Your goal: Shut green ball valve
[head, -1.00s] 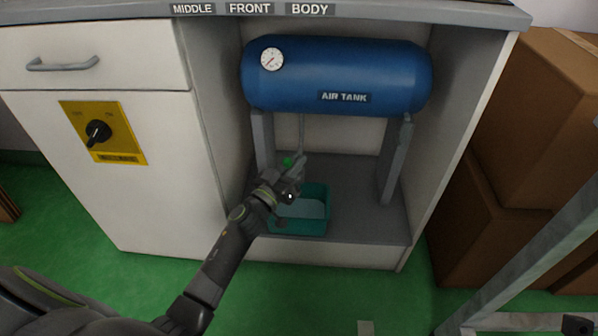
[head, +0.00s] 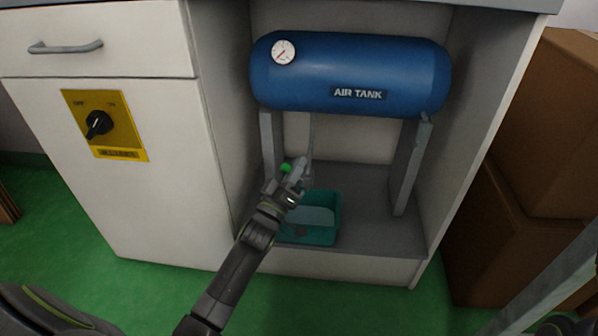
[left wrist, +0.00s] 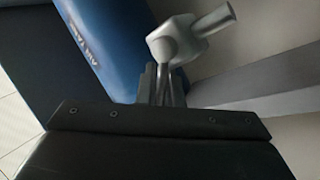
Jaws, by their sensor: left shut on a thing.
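The green part of the ball valve (head: 286,168) shows as a small patch below the left end of the blue air tank (head: 350,75), beside a thin grey pipe (head: 311,135). My left gripper (head: 292,175) is at the valve and shut on its green handle; the fingers hide most of the handle. In the left wrist view, the grey metal valve body (left wrist: 178,42) stands just beyond my dark gripper (left wrist: 158,88), with a short pipe stub pointing up and right. The green handle cannot be made out there. My right gripper is not seen.
A teal bin (head: 315,237) stands on the cabinet floor below the valve. Grey tank legs (head: 408,165) flank the space. A yellow switch panel (head: 128,135) is on the cabinet front at left. Brown boxes (head: 530,130) are stacked at right.

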